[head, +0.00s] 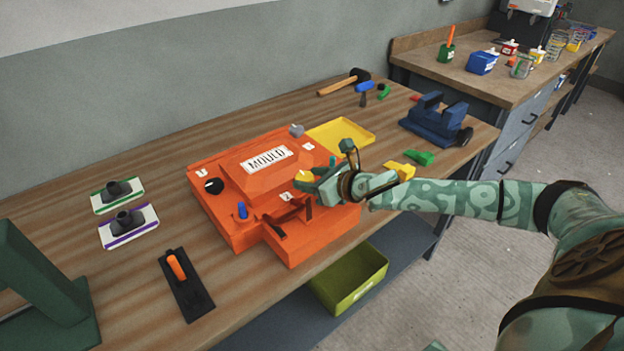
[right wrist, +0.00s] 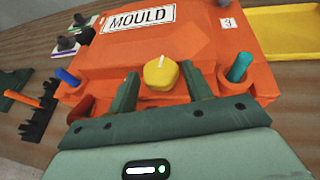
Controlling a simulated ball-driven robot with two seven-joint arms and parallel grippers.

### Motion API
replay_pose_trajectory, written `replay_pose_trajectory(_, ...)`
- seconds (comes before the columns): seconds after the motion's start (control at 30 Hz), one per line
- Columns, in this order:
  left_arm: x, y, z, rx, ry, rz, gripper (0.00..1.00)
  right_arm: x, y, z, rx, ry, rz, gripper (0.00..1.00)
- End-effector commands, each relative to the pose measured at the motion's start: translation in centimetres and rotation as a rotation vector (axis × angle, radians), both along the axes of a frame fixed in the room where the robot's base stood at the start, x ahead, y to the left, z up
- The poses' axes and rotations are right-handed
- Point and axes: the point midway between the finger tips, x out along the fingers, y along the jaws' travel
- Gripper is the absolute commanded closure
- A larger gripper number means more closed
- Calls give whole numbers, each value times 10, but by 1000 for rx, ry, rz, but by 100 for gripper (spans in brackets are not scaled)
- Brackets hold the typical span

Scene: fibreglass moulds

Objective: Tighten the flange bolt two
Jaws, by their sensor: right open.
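The orange mould (head: 265,175) with its MOULD label lies on the wooden bench. Its bolts have coloured heads: a blue one (head: 242,210) at the front left, a black one (head: 213,186) at the left, a grey one (head: 297,130) at the back and a yellow one (right wrist: 160,72) at the front right. A teal one (right wrist: 240,67) stands right of the yellow one in the right wrist view. I cannot read which is number two. My right gripper (head: 312,186) is open, its fingers (right wrist: 163,85) either side of the yellow head; contact cannot be told. My left gripper is out of view.
A yellow tray (head: 342,136) lies behind the mould, and a blue vise (head: 436,118) stands to the right. Two dark-knobbed plates (head: 128,227) and an orange-handled trowel (head: 186,285) lie left. A green bin (head: 349,278) sits below the bench front.

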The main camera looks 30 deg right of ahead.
Motion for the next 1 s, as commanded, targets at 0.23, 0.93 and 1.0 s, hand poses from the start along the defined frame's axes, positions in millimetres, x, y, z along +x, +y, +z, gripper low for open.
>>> replay_pose_trajectory(0.23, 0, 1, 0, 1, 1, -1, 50, 0, 0, 0, 0, 0, 0, 62)
replay_pose_trajectory(0.93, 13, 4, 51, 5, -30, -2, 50, -1, 7, 2, 2, -1, -279, 82)
replay_pose_trajectory(1.0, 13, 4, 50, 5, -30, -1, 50, -1, 7, 0, 2, -1, -280, 82)
